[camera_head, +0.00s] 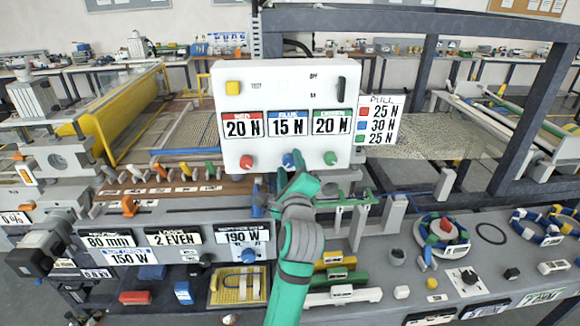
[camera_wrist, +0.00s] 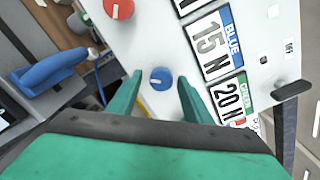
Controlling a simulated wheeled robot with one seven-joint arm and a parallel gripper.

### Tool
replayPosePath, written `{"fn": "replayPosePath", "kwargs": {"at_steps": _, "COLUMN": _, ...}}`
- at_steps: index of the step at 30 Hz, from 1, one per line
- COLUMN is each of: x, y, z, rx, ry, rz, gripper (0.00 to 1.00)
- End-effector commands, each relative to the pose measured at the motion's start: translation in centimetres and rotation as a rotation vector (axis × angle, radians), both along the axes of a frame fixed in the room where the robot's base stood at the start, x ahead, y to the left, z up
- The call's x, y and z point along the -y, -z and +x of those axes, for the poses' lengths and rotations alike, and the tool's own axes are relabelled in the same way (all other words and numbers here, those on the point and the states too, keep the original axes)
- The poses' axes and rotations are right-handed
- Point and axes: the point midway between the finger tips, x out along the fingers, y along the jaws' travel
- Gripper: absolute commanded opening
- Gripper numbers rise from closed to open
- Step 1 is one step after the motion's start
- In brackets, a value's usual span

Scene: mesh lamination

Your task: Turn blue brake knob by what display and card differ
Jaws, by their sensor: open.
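The blue brake knob (camera_head: 289,160) is on the lower edge of a white panel (camera_head: 282,85); it also shows in the wrist view (camera_wrist: 161,79) with a white pointer mark. The blue display (camera_head: 288,123) reads 15 N. The red display (camera_head: 242,125) and green display (camera_head: 332,121) each read 20 N. My gripper (camera_head: 293,172) is open, its two fingers on either side of the blue knob in the wrist view (camera_wrist: 160,90). I cannot tell whether they touch it.
A red knob (camera_head: 247,161) and a green knob (camera_head: 330,158) flank the blue one. A yellow button (camera_head: 233,88) and a dark switch (camera_head: 341,90) are higher on the panel. Small coloured levers (camera_head: 185,172) stand at the lower left.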

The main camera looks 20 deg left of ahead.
Motion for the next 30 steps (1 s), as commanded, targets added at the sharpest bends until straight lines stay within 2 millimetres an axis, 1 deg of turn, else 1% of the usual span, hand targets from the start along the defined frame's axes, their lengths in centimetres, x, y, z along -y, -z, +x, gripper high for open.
{"fn": "replayPosePath", "kwargs": {"at_steps": 5, "x": 1.2, "y": 0.1, "z": -2.1, "rx": 0.001, "ry": 0.004, "rz": -0.002, "gripper": 0.45}}
{"fn": "replayPosePath", "kwargs": {"at_steps": 12, "x": 3.0, "y": 0.1, "z": -6.2, "rx": 0.0, "ry": 0.003, "rz": -0.001, "gripper": 0.45}}
{"fn": "replayPosePath", "kwargs": {"at_steps": 15, "x": 3.5, "y": 0.1, "z": -7.6, "rx": -0.002, "ry": 0.002, "rz": -0.001, "gripper": 0.45}}
{"fn": "replayPosePath", "kwargs": {"at_steps": 18, "x": 4.0, "y": 0.1, "z": -8.6, "rx": -0.001, "ry": 0.002, "rz": 0.0, "gripper": 0.45}}
{"fn": "replayPosePath", "kwargs": {"at_steps": 22, "x": 4.3, "y": 0.1, "z": -9.3, "rx": -0.002, "ry": 0.002, "rz": -0.001, "gripper": 0.45}}
{"fn": "replayPosePath", "kwargs": {"at_steps": 30, "x": 4.3, "y": 0.1, "z": -9.4, "rx": -0.002, "ry": 0.002, "rz": -0.001, "gripper": 0.45}}
